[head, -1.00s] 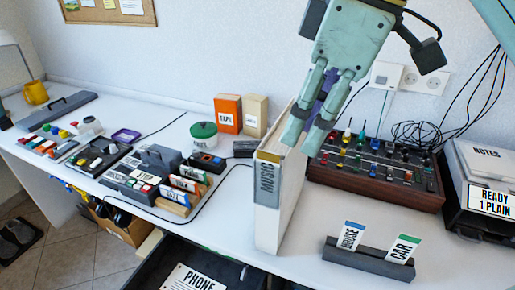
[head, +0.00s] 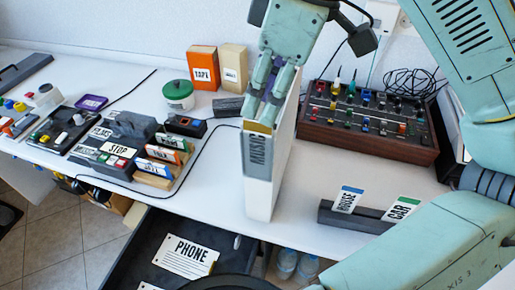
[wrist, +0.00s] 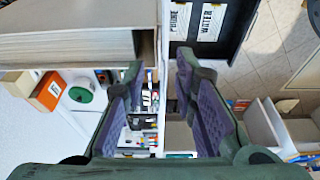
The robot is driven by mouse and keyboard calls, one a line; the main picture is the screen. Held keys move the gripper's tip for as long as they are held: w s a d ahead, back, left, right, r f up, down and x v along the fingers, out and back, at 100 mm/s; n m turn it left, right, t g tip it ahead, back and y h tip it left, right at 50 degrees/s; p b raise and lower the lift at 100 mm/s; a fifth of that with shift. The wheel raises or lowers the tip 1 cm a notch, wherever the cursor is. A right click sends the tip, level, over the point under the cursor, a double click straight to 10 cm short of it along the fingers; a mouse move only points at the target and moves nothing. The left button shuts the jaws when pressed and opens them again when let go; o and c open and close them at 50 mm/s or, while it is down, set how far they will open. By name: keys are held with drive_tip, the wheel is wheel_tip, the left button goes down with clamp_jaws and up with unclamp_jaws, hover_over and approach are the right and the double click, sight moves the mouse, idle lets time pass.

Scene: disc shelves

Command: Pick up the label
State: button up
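Several labels are in view, and I cannot tell which one the task means. A white PHONE label (head: 187,256) lies in an open dark drawer (head: 140,250); it also shows in the wrist view (wrist: 181,20) beside a WATER label (wrist: 211,22). A blue-topped HOUSE label (head: 347,199) and a green-topped CAR label (head: 402,209) stand in a dark holder (head: 360,219). My gripper (head: 263,110) is open over the front top edge of the upright MUSIC binder (head: 261,185). In the wrist view my gripper (wrist: 158,75) has nothing visible between its spread fingers.
A mixer with knobs (head: 368,122) stands behind the holder. Orange (head: 203,67) and beige (head: 234,66) boxes, a green-lidded tub (head: 178,95) and a rack of small labels (head: 160,165) stand left. White desk is clear between binder and holder.

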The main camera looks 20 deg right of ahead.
drive_tip(key=shift+x, duration=1.85)
drive_tip(key=shift+d, duration=0.1)
drive_tip(key=shift+c, duration=0.5)
clamp_jaws()
